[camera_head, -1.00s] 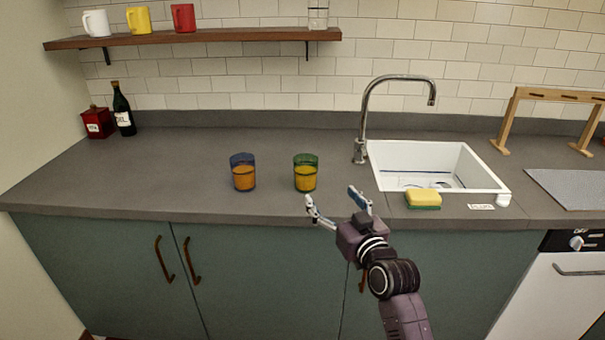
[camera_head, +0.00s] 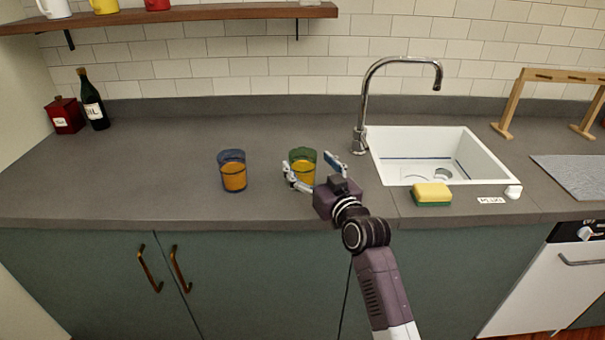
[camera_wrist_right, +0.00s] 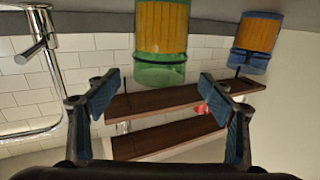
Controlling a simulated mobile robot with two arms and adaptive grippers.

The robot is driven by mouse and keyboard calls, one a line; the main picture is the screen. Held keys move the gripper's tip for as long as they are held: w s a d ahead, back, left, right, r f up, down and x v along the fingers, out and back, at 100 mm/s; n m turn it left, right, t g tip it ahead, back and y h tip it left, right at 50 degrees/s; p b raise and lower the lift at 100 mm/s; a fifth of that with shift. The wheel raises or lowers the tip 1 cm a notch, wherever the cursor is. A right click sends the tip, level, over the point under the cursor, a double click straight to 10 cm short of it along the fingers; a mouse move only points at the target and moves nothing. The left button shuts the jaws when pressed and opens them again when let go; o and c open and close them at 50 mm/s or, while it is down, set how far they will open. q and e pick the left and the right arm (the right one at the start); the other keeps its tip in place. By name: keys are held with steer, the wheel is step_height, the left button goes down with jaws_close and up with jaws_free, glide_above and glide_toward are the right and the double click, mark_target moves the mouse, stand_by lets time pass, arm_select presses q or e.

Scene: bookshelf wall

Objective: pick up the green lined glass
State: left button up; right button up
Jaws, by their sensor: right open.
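The green lined glass (camera_head: 302,164) stands upright on the grey counter with orange contents. In the right wrist view the green glass (camera_wrist_right: 161,45) appears upside down, ahead of and between the two fingers. My right gripper (camera_head: 312,171) is open in front of the glass, its fingers pointing at it from either side; the head view does not show clearly whether they touch it. In the right wrist view the gripper (camera_wrist_right: 161,97) has nothing between its blue pads. My left gripper is not in view.
A blue lined glass (camera_head: 233,171) stands left of the green one. A yellow sponge (camera_head: 432,193), a sink (camera_head: 490,168) and a tall faucet (camera_head: 366,100) are to the right. A dark bottle (camera_head: 93,103) and red box (camera_head: 66,115) stand far left.

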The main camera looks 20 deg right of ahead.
mark_target(298, 149)
steer(key=w, duration=0.4)
steer(key=shift+a+r, duration=0.1)
steer(key=shift+a, duration=0.05)
steer(key=shift+w, duration=0.15)
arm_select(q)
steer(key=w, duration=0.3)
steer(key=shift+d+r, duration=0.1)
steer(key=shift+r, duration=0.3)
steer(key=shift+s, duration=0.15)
arm_select(e)
steer(key=shift+c, duration=0.3)
steer(key=c, duration=0.7)
jaws_close()
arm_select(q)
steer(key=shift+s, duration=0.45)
